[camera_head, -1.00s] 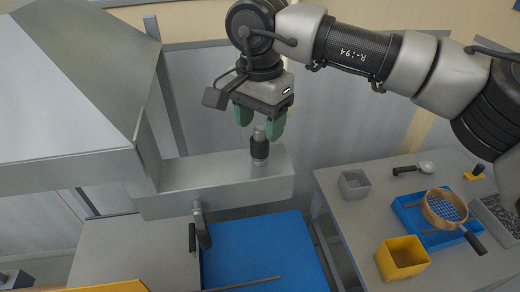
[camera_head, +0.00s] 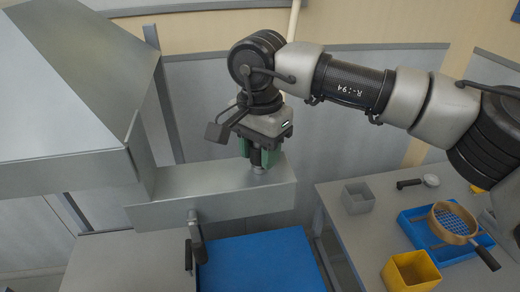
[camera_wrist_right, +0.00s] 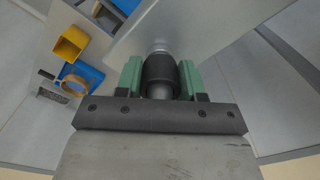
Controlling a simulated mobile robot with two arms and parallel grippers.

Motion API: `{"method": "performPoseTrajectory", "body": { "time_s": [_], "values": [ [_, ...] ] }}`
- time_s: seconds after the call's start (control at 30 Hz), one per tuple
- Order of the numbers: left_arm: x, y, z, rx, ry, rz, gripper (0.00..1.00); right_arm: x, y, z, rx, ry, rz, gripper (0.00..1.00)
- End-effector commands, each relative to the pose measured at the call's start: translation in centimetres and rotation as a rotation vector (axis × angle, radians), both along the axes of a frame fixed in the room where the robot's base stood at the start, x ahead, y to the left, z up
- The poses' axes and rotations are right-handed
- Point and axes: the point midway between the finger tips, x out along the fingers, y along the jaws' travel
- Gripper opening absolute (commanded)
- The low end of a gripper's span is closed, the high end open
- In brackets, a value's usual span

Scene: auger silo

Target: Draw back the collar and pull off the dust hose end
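The black collar (camera_wrist_right: 160,70) sits on a grey metal fitting that stands upright on the sheet-metal housing (camera_head: 215,192). My right gripper (camera_head: 261,158) has come down over it from above, its green fingers on either side. In the right wrist view my right gripper (camera_wrist_right: 160,80) has the collar between its fingers, with hardly any gap at either side. I cannot tell whether the fingers press on it. The collar's upper part is mostly hidden by the gripper in the head view. I see no loose hose. My left gripper is not in view.
A large metal hopper (camera_head: 65,90) stands at the left, with a handle (camera_head: 194,240) below the housing. On the right a grey table holds a grey bin (camera_head: 357,198), a yellow bin (camera_head: 411,271), a blue tray (camera_head: 420,228) and a sieve (camera_head: 453,223).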

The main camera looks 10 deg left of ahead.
Motion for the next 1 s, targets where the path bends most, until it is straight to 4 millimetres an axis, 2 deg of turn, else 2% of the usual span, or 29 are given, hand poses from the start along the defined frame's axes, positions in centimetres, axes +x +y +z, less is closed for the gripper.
{"method": "performPoseTrajectory", "body": {
  "time_s": [0.27,0.4,1.0],
  "values": [
    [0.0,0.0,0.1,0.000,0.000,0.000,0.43,0.0,0.0,0.2,0.000,0.000,0.001,0.11],
    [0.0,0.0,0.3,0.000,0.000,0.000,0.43,0.0,0.0,0.5,0.000,0.000,0.001,0.00],
    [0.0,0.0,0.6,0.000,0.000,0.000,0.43,0.0,0.0,1.1,0.000,0.000,0.000,0.00]
  ]
}}
